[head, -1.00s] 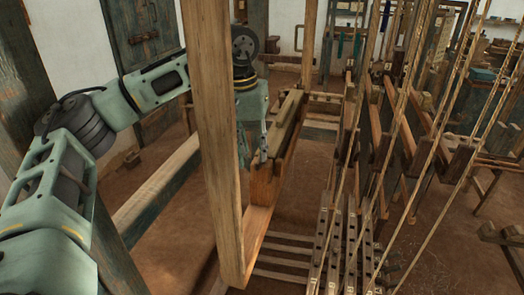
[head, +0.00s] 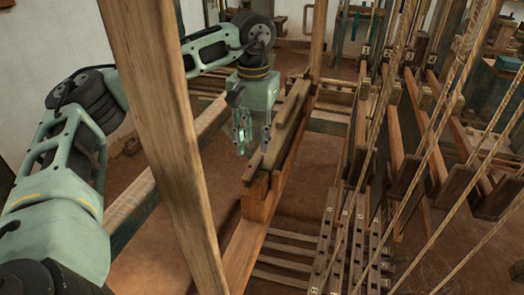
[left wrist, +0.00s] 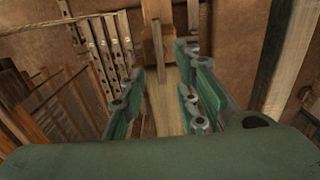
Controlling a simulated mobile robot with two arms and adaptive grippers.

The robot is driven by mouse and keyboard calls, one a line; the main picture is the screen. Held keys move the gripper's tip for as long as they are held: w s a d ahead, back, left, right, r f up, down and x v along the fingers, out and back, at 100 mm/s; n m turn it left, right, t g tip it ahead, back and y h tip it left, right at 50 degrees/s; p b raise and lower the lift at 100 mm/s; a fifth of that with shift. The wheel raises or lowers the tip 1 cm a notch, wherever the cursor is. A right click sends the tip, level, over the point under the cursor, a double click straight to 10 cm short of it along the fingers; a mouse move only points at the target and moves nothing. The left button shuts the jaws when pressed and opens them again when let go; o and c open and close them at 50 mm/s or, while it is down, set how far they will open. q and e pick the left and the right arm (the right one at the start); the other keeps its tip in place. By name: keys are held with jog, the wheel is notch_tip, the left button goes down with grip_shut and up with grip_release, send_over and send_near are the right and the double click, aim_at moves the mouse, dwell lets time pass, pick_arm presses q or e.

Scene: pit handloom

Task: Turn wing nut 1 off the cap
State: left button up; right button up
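My left gripper (head: 243,148) points down beside the near end of a wooden beam (head: 288,128), which looks like the cap. In the head view the gripper is just left of the beam; I cannot tell whether it touches. In the left wrist view the gripper's fingers (left wrist: 162,80) stand well apart, with pale wood (left wrist: 168,112) and a narrow bar (left wrist: 157,62) showing between and beyond them. Nothing is seen held. I cannot make out wing nut 1 in either view; it is too small or hidden. My right gripper is out of view.
A tall wooden post (head: 160,130) stands in front of my left arm. Hanging cords (head: 440,120) and dark slotted bars (head: 340,240) fill the right side. A long rail (head: 150,195) runs under the arm. Earth floor (head: 300,205) shows between the beams.

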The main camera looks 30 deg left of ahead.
aim_at(255, 166)
pick_arm(q)
jog(key=shift+w+f, duration=0.25)
jog(key=shift+f, duration=0.1)
jog(key=shift+s+f+p, duration=0.1)
jog(key=shift+f+p, duration=0.2)
jog(key=shift+f, duration=0.05)
jog(key=f, duration=0.1)
jog(key=s+f+p, duration=0.1)
jog(key=f, duration=0.1)
jog(key=shift+s+d+f, duration=0.1)
jog(key=shift+s+f, duration=0.05)
jog(key=shift+s, duration=0.1)
jog(key=shift+w+f+p, duration=0.15)
jog(key=shift+f+p, duration=0.05)
jog(key=shift+f, duration=0.35)
jog(key=shift+w+f+p, duration=0.15)
jog(key=shift+f+p, duration=0.05)
jog(key=shift+f, duration=0.35)
jog(key=shift+w+f, duration=0.1)
jog(key=shift+f, duration=0.1)
jog(key=c, duration=0.6)
grip_shut()
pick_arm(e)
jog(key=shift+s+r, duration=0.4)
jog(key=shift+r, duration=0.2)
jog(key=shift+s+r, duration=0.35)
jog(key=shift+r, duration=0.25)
